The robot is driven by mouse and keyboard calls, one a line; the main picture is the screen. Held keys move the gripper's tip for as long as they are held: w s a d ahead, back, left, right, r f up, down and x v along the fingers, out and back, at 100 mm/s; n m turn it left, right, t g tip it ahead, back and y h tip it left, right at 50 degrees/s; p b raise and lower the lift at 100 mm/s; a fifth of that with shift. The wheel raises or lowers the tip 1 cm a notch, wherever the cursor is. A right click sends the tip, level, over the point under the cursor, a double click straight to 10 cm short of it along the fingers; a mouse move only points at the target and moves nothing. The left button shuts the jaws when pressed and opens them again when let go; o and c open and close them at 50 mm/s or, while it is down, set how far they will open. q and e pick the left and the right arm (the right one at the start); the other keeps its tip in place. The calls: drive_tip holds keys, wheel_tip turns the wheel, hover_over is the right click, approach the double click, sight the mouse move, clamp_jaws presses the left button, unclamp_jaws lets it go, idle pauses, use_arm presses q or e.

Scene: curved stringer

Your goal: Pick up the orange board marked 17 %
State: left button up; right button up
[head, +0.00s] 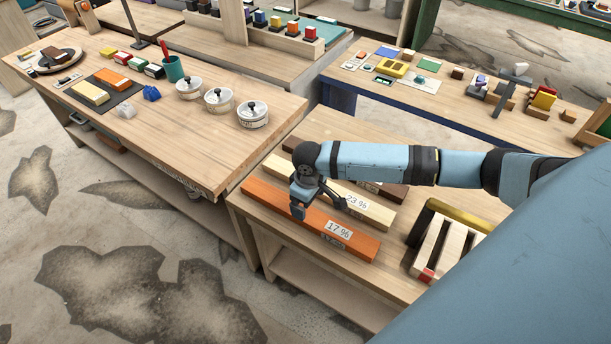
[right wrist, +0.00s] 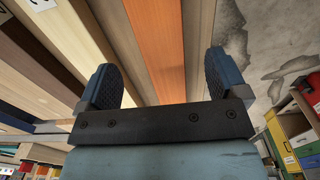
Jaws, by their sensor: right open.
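The orange board (head: 268,198) marked 17 % lies along the front edge of the low wooden table in the head view. Its label is near its right end. My right gripper (head: 300,209) points down at the board, left of its middle, and hides a small part of it. In the right wrist view the orange board (right wrist: 160,45) runs between the two open, empty fingers of my right gripper (right wrist: 162,85). I cannot tell how far above the board the fingertips are. My left gripper is not in view.
A pale board (head: 372,208) marked 23 % lies just behind the orange one, with a dark brown board (head: 392,191) further back. A slatted crate (head: 440,247) stands to the right. A workbench (head: 215,150) with white lidded jars adjoins on the left.

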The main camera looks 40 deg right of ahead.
drive_tip(key=f, duration=0.7)
drive_tip(key=shift+w+a+f+p, duration=0.15)
drive_tip(key=shift+w+p, duration=0.2)
drive_tip(key=shift+w, duration=0.05)
drive_tip(key=c, duration=1.2)
drive_tip(key=shift+c, duration=0.9)
drive_tip(key=shift+r, duration=0.2)
